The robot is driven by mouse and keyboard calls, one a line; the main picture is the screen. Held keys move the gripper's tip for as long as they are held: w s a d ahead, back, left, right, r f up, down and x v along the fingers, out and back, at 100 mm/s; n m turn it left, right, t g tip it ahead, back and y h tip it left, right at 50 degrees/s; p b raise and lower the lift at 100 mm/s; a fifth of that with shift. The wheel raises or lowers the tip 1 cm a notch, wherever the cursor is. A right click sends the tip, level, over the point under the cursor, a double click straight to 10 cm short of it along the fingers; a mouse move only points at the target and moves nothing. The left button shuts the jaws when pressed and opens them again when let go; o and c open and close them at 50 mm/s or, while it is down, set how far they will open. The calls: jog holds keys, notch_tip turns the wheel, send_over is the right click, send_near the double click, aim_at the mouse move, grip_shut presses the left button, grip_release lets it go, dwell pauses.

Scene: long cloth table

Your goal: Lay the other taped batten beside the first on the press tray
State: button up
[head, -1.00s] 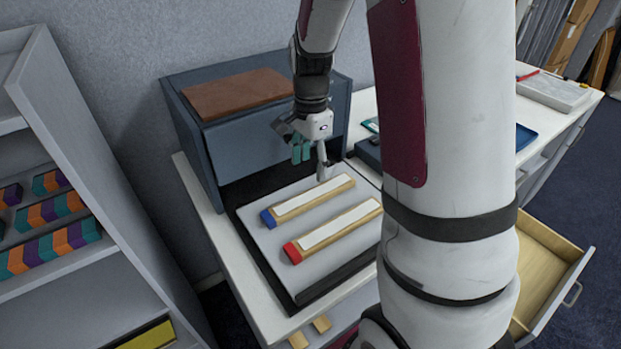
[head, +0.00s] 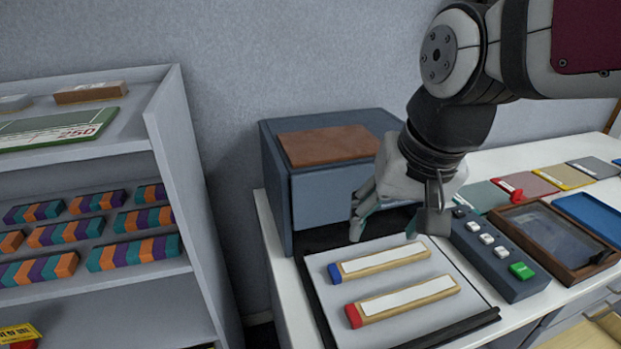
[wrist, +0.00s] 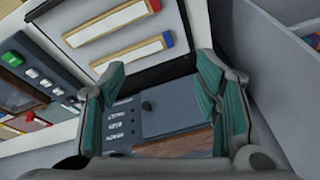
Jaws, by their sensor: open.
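A wooden batten with a blue end and a white strip (head: 380,263) lies on the grey press tray (head: 436,332). A second batten with a red end and a white strip (head: 403,299) lies in front of it, side by side with a gap between. Both also show in the wrist view, the blue-ended one (wrist: 122,51) nearer my gripper and the red-ended one (wrist: 110,18) beyond. My gripper (head: 393,218) is open and empty, over the tray's back edge behind the blue-ended batten, apart from both battens. Its teal-padded fingers (wrist: 163,82) are spread.
The blue-grey press box (head: 325,200) with a brown top stands behind the tray. A button panel (head: 497,253) and a wooden frame (head: 557,241) are to the right. A shelf unit (head: 178,130) with striped blocks stands left.

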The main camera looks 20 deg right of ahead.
jog(key=s+n, duration=0.1)
jog(key=s+a+n, duration=0.1)
jog(key=s+n, duration=0.1)
jog(key=s+n+t, duration=0.1)
jog(key=s, duration=0.1)
jog(key=shift+s+a+r, duration=0.2)
jog(key=shift+a+r, duration=0.05)
jog(key=shift+a, duration=0.15)
